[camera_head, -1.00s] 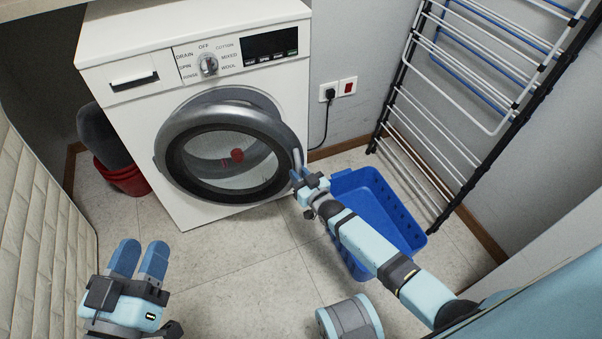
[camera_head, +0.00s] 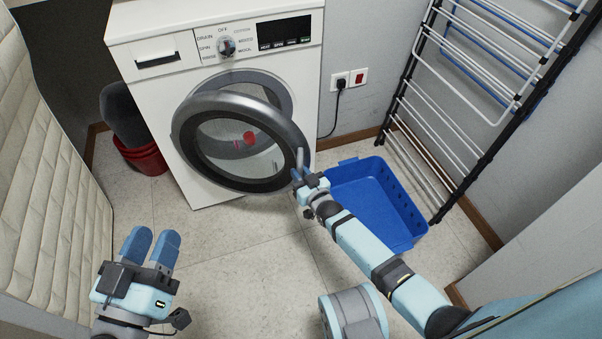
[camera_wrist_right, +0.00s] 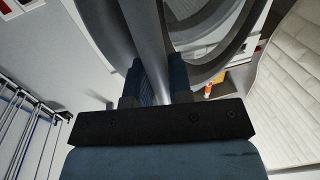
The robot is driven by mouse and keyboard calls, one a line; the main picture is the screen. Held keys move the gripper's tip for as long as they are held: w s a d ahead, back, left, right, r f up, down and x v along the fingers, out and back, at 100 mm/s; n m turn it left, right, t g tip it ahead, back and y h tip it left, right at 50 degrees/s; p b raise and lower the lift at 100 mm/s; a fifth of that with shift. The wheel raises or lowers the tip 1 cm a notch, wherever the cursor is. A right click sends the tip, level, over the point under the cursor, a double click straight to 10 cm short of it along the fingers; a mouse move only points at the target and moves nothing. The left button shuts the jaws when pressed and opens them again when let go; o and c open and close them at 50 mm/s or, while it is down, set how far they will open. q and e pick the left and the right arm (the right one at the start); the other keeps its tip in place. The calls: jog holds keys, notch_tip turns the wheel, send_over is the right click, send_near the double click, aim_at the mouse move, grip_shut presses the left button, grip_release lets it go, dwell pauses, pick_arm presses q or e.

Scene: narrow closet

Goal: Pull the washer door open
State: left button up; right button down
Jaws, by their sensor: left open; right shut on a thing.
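The white washer (camera_head: 170,87) stands against the back wall. Its round grey-rimmed door (camera_head: 190,122) is ajar, swung out from the front on its right side. The door handle (camera_head: 300,157) is on the door's right edge. My right gripper (camera_head: 303,176) is at that handle; in the right wrist view my right gripper (camera_wrist_right: 155,75) has its blue fingers on both sides of the grey handle (camera_wrist_right: 147,35), shut on it. My left gripper (camera_head: 150,240) is open and empty above the floor at the lower left, well apart from the washer.
A blue basket (camera_head: 375,195) is on the floor just right of the door, beside my right arm. A drying rack (camera_head: 440,120) leans along the right wall. A red bucket (camera_head: 145,160) is left of the washer. A quilted cream panel (camera_head: 45,170) borders the left. The middle floor is clear.

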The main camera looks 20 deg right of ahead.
jog(key=shift+a, duration=0.1)
jog(key=c, duration=1.1)
grip_release()
jog(key=shift+o, duration=0.2)
